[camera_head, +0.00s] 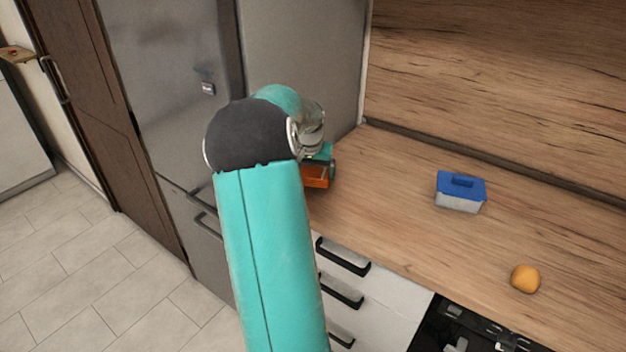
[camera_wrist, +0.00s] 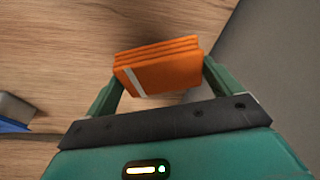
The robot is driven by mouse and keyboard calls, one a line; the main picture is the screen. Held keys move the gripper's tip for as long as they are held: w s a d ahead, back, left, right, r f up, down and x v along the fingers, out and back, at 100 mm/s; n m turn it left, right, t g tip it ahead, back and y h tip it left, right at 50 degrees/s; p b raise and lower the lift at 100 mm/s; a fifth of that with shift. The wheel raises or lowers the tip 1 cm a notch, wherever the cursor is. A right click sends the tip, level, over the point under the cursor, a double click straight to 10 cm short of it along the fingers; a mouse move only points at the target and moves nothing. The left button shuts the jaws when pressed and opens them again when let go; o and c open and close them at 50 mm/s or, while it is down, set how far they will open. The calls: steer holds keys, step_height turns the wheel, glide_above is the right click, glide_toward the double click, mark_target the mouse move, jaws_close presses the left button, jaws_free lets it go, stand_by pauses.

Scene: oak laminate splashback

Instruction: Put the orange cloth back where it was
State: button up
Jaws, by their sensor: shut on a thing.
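The orange cloth (camera_wrist: 158,70) is folded in layers and has a pale stripe near one edge. My gripper (camera_wrist: 160,80) is shut on it, with a green finger on each side in the wrist view. In the head view the cloth (camera_head: 316,182) shows low at the end of my arm, over the left end of the wooden counter. My arm hides part of the gripper and cloth there. I cannot tell whether the cloth touches the counter.
A clear box with a blue lid (camera_head: 461,191) stands on the counter (camera_head: 400,190) to the right. An orange-yellow round item (camera_head: 525,278) lies nearer the front edge. A tall grey fridge (camera_head: 175,90) stands at left. The counter between cloth and box is clear.

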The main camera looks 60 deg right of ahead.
mark_target(313, 174)
steer(key=shift+w+d+f, duration=0.1)
steer(key=shift+d+f, duration=0.15)
steer(key=shift+f, duration=1.55)
steer(key=shift+f, duration=0.2)
steer(key=o, duration=0.8)
steer(key=shift+c, duration=0.2)
steer(key=shift+r, duration=0.15)
steer(key=v, duration=1.2)
